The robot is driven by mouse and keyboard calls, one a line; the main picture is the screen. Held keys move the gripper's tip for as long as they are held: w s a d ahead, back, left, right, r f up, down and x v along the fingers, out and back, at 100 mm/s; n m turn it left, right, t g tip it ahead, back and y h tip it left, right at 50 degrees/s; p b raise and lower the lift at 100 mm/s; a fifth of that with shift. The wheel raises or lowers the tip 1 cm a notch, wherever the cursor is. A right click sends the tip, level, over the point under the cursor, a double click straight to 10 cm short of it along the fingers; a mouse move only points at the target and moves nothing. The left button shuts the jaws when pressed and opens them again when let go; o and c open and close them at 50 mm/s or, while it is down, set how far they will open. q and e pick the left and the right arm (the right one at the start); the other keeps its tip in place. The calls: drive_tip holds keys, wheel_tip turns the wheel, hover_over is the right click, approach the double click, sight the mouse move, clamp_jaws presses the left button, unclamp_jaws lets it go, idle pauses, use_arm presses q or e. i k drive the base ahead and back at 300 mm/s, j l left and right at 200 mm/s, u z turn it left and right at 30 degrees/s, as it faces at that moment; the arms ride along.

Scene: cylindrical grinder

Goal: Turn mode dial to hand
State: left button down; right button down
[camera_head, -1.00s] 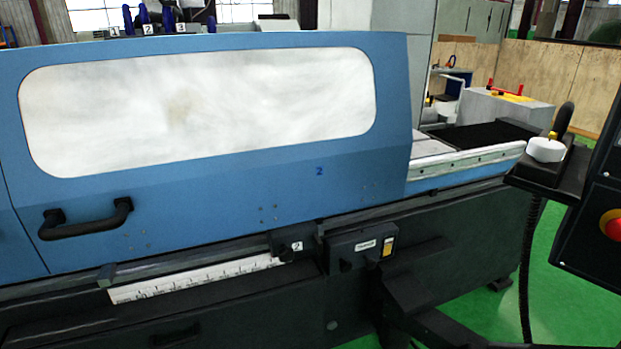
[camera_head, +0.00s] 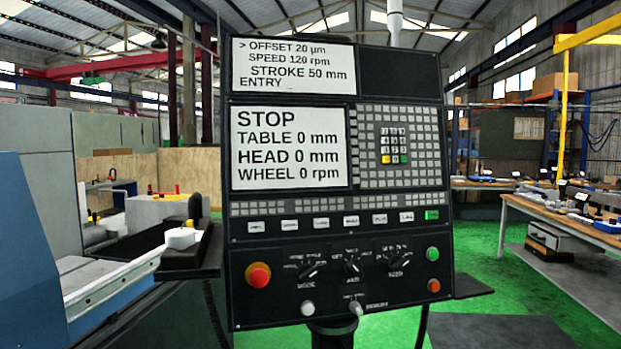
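The control panel (camera_head: 400,225) stands upright in the middle of the head view. Three black rotary dials sit in a row on its lower part: a left dial (camera_head: 309,271), a middle dial (camera_head: 352,265) and a right dial (camera_head: 396,261). Small white lettering surrounds each dial. The label under the left dial seems to read MODE, but it is blurred. I cannot read which position that dial points to. Neither of my grippers is in view.
A red emergency button (camera_head: 258,275) is left of the dials; a green button (camera_head: 432,254) and a red button (camera_head: 434,286) are to the right. A workbench (camera_head: 570,221) stands at right.

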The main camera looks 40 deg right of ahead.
sight(305, 273)
drive_tip(key=z, duration=1.6)
